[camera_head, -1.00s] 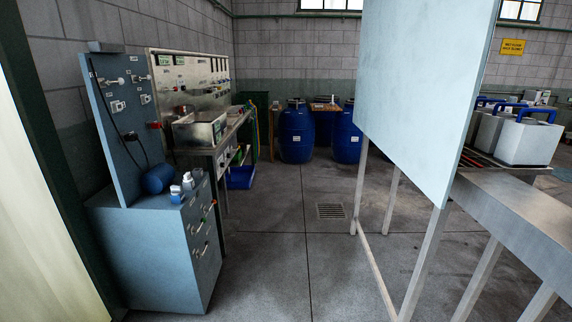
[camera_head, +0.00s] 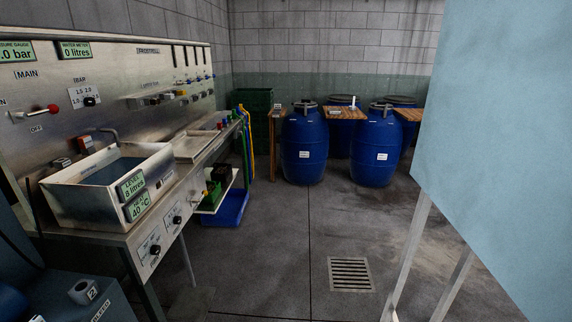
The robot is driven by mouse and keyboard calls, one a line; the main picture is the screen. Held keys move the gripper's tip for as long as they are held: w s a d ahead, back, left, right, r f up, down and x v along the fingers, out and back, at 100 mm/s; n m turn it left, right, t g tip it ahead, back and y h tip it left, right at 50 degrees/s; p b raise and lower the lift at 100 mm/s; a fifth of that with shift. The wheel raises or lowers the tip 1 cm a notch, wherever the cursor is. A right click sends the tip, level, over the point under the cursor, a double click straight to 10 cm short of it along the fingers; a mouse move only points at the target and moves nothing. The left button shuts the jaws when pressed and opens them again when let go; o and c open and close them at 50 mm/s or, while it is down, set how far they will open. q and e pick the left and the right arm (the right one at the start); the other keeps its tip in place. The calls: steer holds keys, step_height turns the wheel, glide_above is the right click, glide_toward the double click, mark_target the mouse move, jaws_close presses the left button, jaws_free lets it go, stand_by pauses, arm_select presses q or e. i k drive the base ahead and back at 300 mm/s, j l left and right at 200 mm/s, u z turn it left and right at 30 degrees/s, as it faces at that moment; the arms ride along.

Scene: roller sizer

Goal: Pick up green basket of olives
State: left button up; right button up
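A dark green crate-like stack (camera_head: 258,102) stands against the back wall, left of the blue barrels. It could be the green basket, but it is far off and I cannot tell whether olives are in it. Its lower part is partly hidden by the hoses and the bench end. Neither of my grippers is in view.
A steel bench with a sink (camera_head: 108,185) and control panel (camera_head: 110,75) runs along the left. Blue barrels (camera_head: 304,145) stand at the back beside wooden boards (camera_head: 345,113). A large pale blue panel (camera_head: 500,130) on legs blocks the right. The floor between, with a drain (camera_head: 350,273), is clear.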

mark_target(213, 188)
steer(key=i+l+u, duration=0.1)
steer(key=i+u, duration=0.25)
steer(key=i, duration=0.15)
steer(key=i+l+u, duration=0.7)
steer(key=i, duration=0.2)
